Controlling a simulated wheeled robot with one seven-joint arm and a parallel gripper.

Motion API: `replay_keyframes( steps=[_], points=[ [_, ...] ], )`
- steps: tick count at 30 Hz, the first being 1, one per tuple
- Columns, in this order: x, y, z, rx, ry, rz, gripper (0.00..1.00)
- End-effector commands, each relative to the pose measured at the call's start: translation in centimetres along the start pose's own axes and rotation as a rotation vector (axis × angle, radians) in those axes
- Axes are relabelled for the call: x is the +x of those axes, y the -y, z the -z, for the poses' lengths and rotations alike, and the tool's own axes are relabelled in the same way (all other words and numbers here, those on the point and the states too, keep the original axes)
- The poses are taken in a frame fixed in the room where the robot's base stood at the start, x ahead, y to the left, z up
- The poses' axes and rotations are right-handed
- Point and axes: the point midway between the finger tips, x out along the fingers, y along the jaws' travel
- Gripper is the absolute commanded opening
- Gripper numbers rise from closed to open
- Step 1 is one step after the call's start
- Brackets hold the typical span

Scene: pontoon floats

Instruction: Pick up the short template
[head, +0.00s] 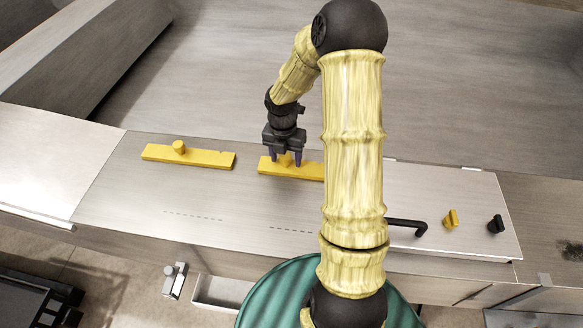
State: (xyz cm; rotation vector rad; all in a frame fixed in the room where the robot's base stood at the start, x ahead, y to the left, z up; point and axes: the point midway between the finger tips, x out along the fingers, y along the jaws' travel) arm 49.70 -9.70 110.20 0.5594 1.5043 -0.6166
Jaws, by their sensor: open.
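Two yellow bar-shaped templates lie flat on the pale metal bench, each with a raised knob. The left template (208,158) shows whole. The right template (311,170) runs behind my arm, so its right end is hidden, and I cannot tell by length which is the short one. My gripper (285,159) is open and points down over the right template. Its two fingers stand on either side of that template's knob, which shows partly between them. I cannot tell whether the fingers touch it.
At the bench's right are a black bent rod (408,224), a small yellow piece (451,220) and a small black piece (496,224). Dashed lines mark the bench's front part, which is clear. A green ribbed round object (275,300) stands below the front edge.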

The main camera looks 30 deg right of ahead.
Motion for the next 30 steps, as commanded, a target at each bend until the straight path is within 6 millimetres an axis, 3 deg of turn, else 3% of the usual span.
replay_keyframes(
  steps=[8,16,25,30],
  points=[
    [0.0,0.0,0.0,0.0,0.0,0.0,0.57],
    [0.0,0.0,0.0,0.0,0.0,0.0,0.08],
    [-0.2,0.0,0.0,0.001,0.001,0.0,0.07],
    [-1.7,0.1,-0.1,0.001,0.004,-0.001,0.07]
  ],
)
